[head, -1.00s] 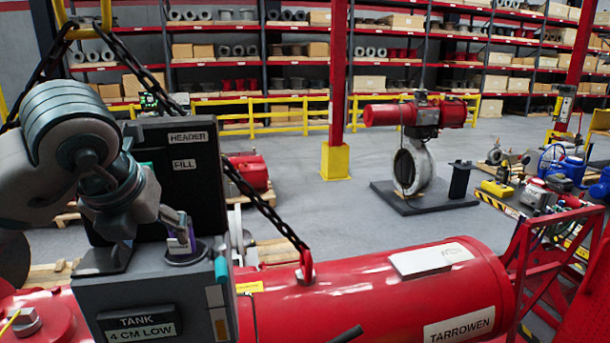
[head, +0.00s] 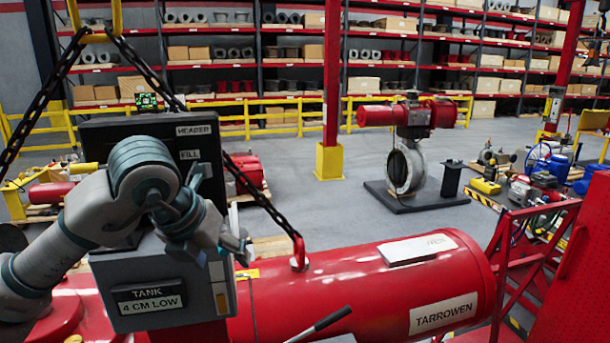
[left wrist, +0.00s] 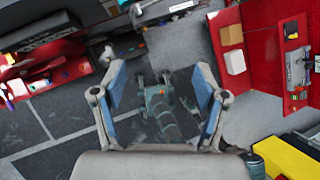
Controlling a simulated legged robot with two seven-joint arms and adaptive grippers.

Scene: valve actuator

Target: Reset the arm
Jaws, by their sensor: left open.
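My left gripper (head: 240,246) is at the right edge of the grey control box (head: 168,268), in front of the red tank (head: 390,280). In the left wrist view the left gripper (left wrist: 160,88) has its two blue-padded fingers wide apart, with nothing held between them. The box has a "TANK 4 CM LOW" plate (head: 150,300) and a dark upright panel (head: 150,135) labelled HEADER and FILL. My left arm hides much of the panel and the box top. My right gripper is not in view.
A chain (head: 262,205) slopes to a red lug (head: 299,252) on the tank, close to the gripper. A dark lever (head: 320,323) rises at the bottom. A valve with a red actuator (head: 405,160) stands on open floor behind.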

